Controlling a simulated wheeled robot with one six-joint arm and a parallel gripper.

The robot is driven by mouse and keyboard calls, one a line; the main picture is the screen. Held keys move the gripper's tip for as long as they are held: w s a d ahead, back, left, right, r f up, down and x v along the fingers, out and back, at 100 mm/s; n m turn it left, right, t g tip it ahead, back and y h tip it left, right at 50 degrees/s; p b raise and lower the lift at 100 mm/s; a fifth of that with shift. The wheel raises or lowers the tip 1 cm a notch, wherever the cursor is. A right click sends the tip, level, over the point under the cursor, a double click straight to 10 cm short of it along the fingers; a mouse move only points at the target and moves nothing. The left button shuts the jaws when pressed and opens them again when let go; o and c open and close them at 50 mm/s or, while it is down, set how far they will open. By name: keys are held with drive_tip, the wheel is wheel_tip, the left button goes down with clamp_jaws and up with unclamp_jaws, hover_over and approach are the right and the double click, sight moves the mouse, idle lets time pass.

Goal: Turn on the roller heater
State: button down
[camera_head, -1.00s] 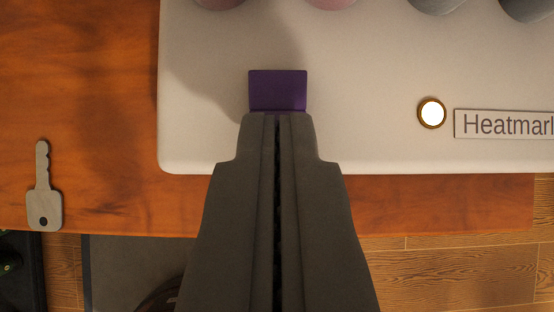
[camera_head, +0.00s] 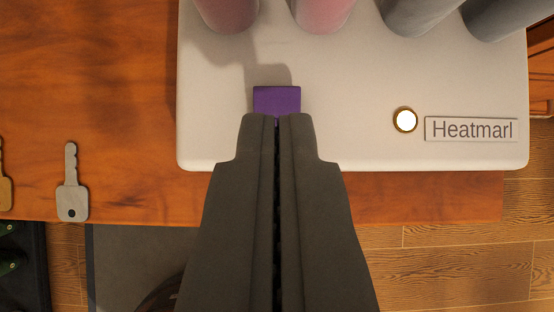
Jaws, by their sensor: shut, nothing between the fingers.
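The roller heater (camera_head: 350,70) is a white, round-cornered base on a wooden surface, with pink and grey rollers standing along its far side. A purple switch (camera_head: 277,100) sits on the left part of the base. A round, brass-rimmed light (camera_head: 405,120) glows white at the right, beside a "Heatmarl" label (camera_head: 471,129). My gripper (camera_head: 277,118) is shut and empty. Its tips overlap the near edge of the purple switch in the picture; I cannot tell whether they touch it. The near part of the switch is hidden behind the tips.
A silver key (camera_head: 72,183) lies on the wooden surface (camera_head: 100,90) at the left, with part of a brass key (camera_head: 5,180) at the picture's edge. The wooden surface ends just in front of the heater. A wooden floor (camera_head: 460,260) lies below.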

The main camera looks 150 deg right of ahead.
drive_tip(key=v, duration=1.2)
drive_tip(key=shift+s+d, duration=0.25)
drive_tip(key=shift+s, duration=0.1)
drive_tip(key=shift+d+r, duration=0.1)
drive_tip(key=shift+r, duration=0.1)
drive_tip(key=s+d+r+m+t+h, duration=0.1)
drive_tip(key=s+d+r+m+t, duration=0.1)
drive_tip(key=s+d+r, duration=0.3)
drive_tip(key=s+d+r+m+t+h, duration=0.1)
drive_tip(key=s+d+r+t, duration=0.4)
drive_tip(key=s, duration=0.8)
drive_tip(key=s+d+r+m+t+h, duration=0.2)
drive_tip(key=s+d+r+m+t, duration=0.1)
drive_tip(key=s+r, duration=0.4)
drive_tip(key=s+d+t, duration=0.1)
drive_tip(key=s+d, duration=0.1)
drive_tip(key=s, duration=0.1)
drive_tip(key=shift+r+m, duration=0.25)
drive_tip(key=shift+m, duration=0.15)
idle(3.0)
